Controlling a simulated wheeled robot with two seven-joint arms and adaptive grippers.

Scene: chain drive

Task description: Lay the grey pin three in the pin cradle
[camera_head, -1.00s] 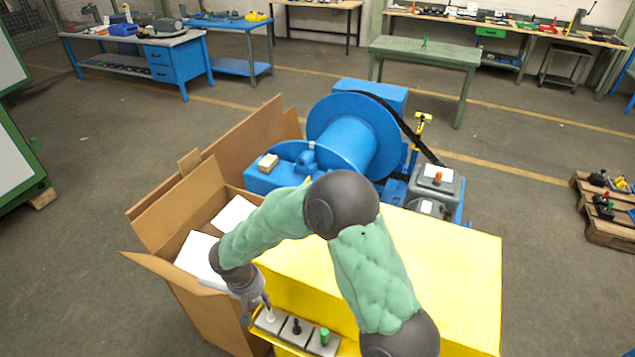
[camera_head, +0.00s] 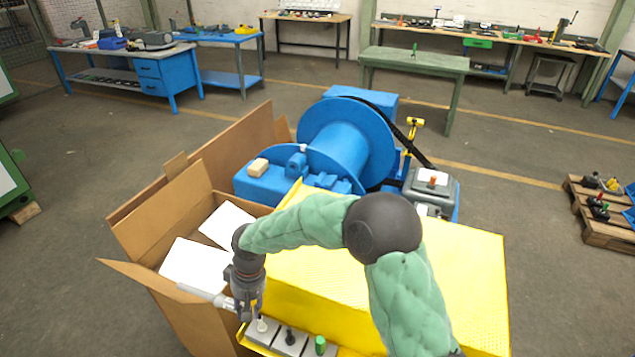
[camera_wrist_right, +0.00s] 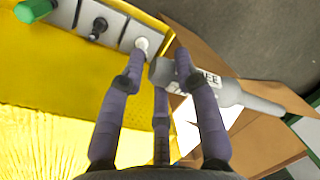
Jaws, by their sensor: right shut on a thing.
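The grey pin three (camera_head: 212,297) is a light grey stepped rod with a narrower end. In the right wrist view the pin (camera_wrist_right: 235,92) carries a white label, of which "EE" shows. My right gripper (camera_head: 250,311) points down and is shut on one end of the pin; its fingers (camera_wrist_right: 161,66) stand around that end in the wrist view. The pin sticks out to the left, roughly level, towards the open cardboard box. I cannot make out the pin cradle for certain. My left gripper is not in view.
Grey blocks with a white knob (camera_head: 262,325), a black knob (camera_head: 289,336) and a green knob (camera_head: 320,345) line the front of the yellow cover (camera_head: 462,270), just under the gripper. The cardboard box (camera_head: 165,215) stands left. A blue drum machine (camera_head: 340,150) lies behind.

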